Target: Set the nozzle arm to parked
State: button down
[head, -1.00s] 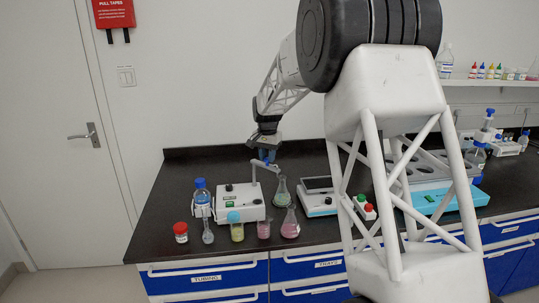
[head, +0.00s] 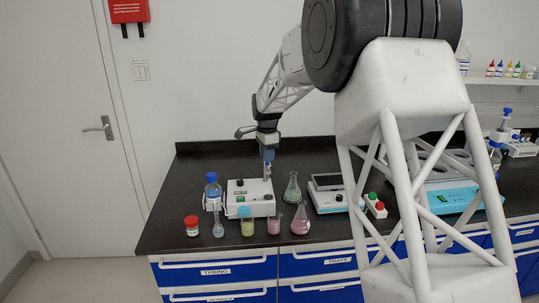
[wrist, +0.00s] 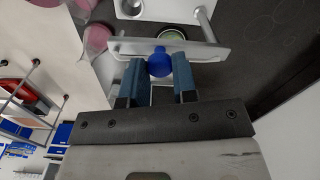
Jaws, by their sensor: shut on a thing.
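The dispenser is a white box (head: 250,203) on the black bench, with a thin post and the grey nozzle arm (head: 269,174) above it. In the wrist view the nozzle arm (wrist: 207,52) is a pale bar with a blue knob (wrist: 160,65) on its near side. My gripper (head: 267,160) points down over the box's right part. In the wrist view its blue fingers (wrist: 157,80) are on both sides of the knob, shut on it. In the head view the gripper hides part of the nozzle arm.
Flasks and beakers stand close around the box, including a green flask (head: 292,187), a pink flask (head: 300,220) and a yellow beaker (head: 247,222). A blue-capped bottle (head: 212,190) is left of it. A scale (head: 328,194) stands right.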

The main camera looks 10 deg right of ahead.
jog(key=shift+a, duration=0.1)
dwell(0.3)
jog(key=c, duration=0.9)
grip_release()
jog(key=shift+r, duration=0.1)
jog(key=shift+r, duration=3.8)
